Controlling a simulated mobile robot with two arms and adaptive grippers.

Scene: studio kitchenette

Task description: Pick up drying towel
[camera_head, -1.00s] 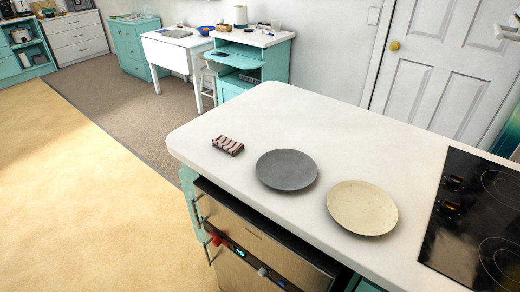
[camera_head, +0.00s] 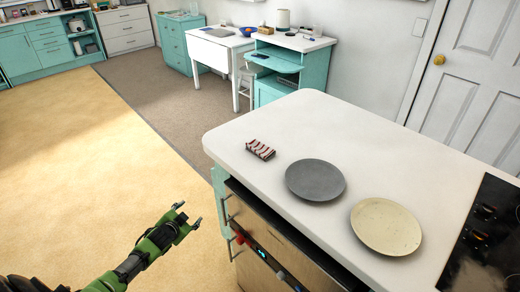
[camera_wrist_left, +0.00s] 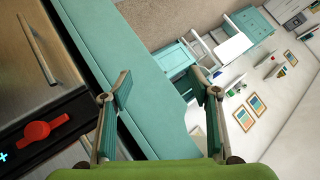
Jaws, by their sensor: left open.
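The drying towel (camera_head: 260,149) is a small folded cloth with red, white and dark stripes. It lies flat on the white countertop (camera_head: 290,120), near its left end, in the head view. My left gripper (camera_head: 192,214) is open and empty, out over the floor to the left of the counter and apart from the towel. In the left wrist view its two fingers (camera_wrist_left: 163,100) are spread with nothing between them, facing the counter's teal side. The towel is not visible in the wrist view. My right gripper is not in view.
A grey plate (camera_head: 315,180) and a cream plate (camera_head: 386,227) lie right of the towel. A black cooktop (camera_head: 485,235) is at the far right. Below the counter edge is an appliance with a red knob (camera_wrist_left: 48,130). The floor at left is clear.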

